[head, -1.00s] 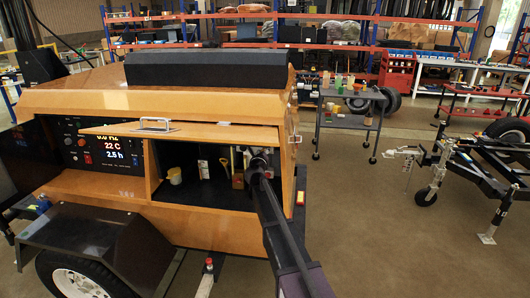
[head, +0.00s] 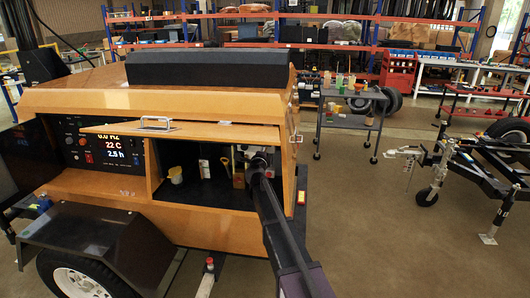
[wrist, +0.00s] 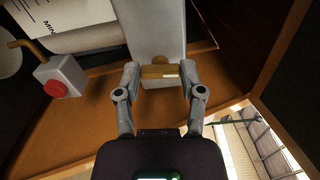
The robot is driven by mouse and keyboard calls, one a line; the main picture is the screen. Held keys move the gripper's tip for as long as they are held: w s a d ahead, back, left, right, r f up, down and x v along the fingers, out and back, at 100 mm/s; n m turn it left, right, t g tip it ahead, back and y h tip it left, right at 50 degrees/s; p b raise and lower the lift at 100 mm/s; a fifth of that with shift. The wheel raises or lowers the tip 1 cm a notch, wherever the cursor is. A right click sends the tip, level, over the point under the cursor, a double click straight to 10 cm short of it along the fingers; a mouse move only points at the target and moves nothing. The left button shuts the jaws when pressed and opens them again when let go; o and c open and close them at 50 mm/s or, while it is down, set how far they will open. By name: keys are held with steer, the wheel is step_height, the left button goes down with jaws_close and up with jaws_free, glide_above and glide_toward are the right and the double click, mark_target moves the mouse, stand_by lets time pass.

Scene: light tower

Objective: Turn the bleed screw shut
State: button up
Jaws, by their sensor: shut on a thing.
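The bleed screw (wrist: 150,71) shows in the wrist view as a brass piece with a flat bar and a small round knob, on the face of a pale grey block (wrist: 155,30). My gripper (wrist: 160,73) is shut on the brass bar, one finger at each end. A small pale label or glint lies on the bar's right half. In the head view my arm reaches into the open compartment of the orange machine (head: 200,220); its end hides the screw and the fingers there.
A grey box with a red button (wrist: 56,88) and a brass pipe stand left of my gripper. The compartment wall (wrist: 270,60) is close on the right.

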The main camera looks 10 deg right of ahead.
steer(key=shift+n, duration=0.6)
steer(key=o, duration=1.1)
steer(key=shift+o, duration=0.2)
steer(key=shift+s, duration=0.1)
steer(key=v, duration=1.2)
